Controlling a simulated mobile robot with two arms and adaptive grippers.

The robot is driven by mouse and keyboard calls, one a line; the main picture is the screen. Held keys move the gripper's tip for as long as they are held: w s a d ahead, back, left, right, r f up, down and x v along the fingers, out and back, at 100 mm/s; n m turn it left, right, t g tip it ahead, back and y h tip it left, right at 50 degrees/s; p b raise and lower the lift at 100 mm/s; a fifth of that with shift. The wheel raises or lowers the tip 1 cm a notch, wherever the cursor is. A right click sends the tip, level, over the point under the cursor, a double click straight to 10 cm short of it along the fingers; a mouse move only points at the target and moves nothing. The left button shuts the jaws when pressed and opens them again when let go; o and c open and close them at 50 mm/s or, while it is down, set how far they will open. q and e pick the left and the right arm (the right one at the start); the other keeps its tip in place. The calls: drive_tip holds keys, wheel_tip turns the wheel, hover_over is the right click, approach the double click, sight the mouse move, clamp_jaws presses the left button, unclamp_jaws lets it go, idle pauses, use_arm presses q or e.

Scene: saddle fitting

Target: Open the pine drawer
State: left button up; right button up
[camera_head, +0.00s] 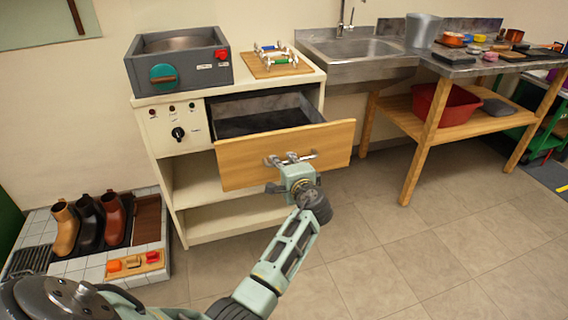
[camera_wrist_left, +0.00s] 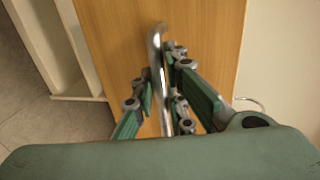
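The pine drawer (camera_head: 240,166) is pulled out of the cream cabinet (camera_head: 180,185), and its dark, empty-looking inside shows from above. Its wooden front also fills the middle of the left wrist view (camera_wrist_left: 205,25). A metal bar handle (camera_wrist_left: 154,50) is fixed to the front. My left gripper (camera_head: 290,160) is at the handle, with its fingers (camera_wrist_left: 165,95) on either side of the bar. The fingers look closed on it, close against the bar. My right gripper is not in view.
A grey basin unit (camera_head: 140,75) and a wooden board with a small rack (camera_head: 275,68) stand on the cabinet top. Boots (camera_head: 90,222) stand on a tiled platform at left. A wooden bench (camera_head: 415,150) is at right. The tiled floor in front is clear.

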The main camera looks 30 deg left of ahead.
use_arm(q)
drive_tip(key=shift+o, duration=0.2)
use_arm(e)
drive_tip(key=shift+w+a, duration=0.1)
use_arm(q)
drive_tip(key=v, duration=1.2)
drive_tip(key=shift+f, duration=0.1)
